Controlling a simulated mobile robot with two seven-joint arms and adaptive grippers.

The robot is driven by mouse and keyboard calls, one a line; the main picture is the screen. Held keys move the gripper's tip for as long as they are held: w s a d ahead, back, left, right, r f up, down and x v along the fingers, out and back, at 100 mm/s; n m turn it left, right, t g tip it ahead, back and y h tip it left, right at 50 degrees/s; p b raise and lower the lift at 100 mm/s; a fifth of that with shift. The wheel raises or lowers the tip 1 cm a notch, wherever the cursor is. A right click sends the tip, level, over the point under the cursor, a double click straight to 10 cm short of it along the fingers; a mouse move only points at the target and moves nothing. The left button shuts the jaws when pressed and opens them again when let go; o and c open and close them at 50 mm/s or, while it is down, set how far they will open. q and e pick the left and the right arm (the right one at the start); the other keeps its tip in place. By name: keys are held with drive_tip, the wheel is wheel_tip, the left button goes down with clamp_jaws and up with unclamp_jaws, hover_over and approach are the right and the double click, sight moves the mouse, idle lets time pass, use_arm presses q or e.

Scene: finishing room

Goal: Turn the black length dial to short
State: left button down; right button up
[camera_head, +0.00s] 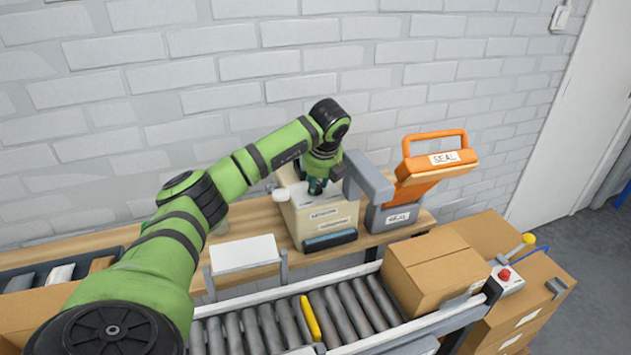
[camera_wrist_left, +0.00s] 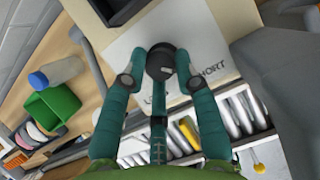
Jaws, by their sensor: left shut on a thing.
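The black length dial (camera_wrist_left: 160,62) is on the top of a cream machine (camera_head: 324,215) on the wooden bench. In the left wrist view the word SHORT shows on the white plate (camera_wrist_left: 205,35) to the right of the dial; lettering to its lower left is partly hidden by my finger. In the head view my left gripper (camera_head: 317,186) is small and hides the dial. My right gripper is in neither view.
An orange-handled sealer (camera_head: 432,170) stands right of the machine. A roller conveyor (camera_head: 270,322) with a yellow roller runs in front, a cardboard box (camera_head: 435,270) at its right. A white panel (camera_head: 243,253) stands left of the machine. A brick wall is behind.

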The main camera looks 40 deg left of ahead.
use_arm(q)
drive_tip(key=c, duration=1)
unclamp_jaws()
drive_tip(key=shift+w, duration=0.15)
drive_tip(key=v, duration=1.2)
